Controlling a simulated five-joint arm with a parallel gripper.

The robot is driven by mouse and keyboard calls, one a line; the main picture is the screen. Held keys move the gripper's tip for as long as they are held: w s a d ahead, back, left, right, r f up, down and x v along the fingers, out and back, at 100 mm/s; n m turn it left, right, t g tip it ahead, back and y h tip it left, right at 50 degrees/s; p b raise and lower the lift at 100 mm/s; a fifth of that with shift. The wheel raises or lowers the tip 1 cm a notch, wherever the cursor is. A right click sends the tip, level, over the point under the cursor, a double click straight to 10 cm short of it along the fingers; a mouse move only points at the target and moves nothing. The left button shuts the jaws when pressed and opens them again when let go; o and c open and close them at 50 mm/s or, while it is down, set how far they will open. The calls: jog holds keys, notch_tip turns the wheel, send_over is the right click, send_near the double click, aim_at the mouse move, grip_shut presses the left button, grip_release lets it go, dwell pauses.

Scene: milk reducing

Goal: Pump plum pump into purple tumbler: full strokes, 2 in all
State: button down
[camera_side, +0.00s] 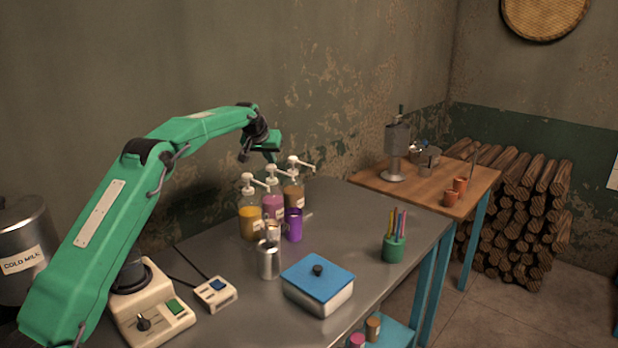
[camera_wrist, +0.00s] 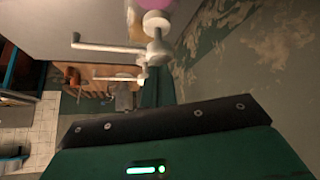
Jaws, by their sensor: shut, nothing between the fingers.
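The plum pump bottle (camera_side: 273,206) stands in the middle of a row of three, with a white pump head and a spout pointing right. The purple tumbler (camera_side: 294,226) stands upright in front of the bottles, below and near the plum spout's tip. My gripper (camera_side: 270,157) is shut and empty, above the bottle row close over the plum pump head; I cannot tell whether it touches. In the wrist view, a pinkish-purple bottle (camera_wrist: 153,5) shows at the top edge with a white pump head (camera_wrist: 157,48). The tumbler's contents are hidden.
A yellow pump bottle (camera_side: 250,222) stands left of the plum one, a brown one (camera_side: 294,197) right. A metal cup (camera_side: 268,262), blue-lidded box (camera_side: 318,282), green pen cup (camera_side: 394,248) and small switch box (camera_side: 216,292) stand in front.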

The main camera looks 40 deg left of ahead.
jog(key=shift+f, duration=1.2)
jog(key=shift+r, duration=1.6)
jog(key=shift+f, duration=1.55)
jog(key=shift+r, duration=1.45)
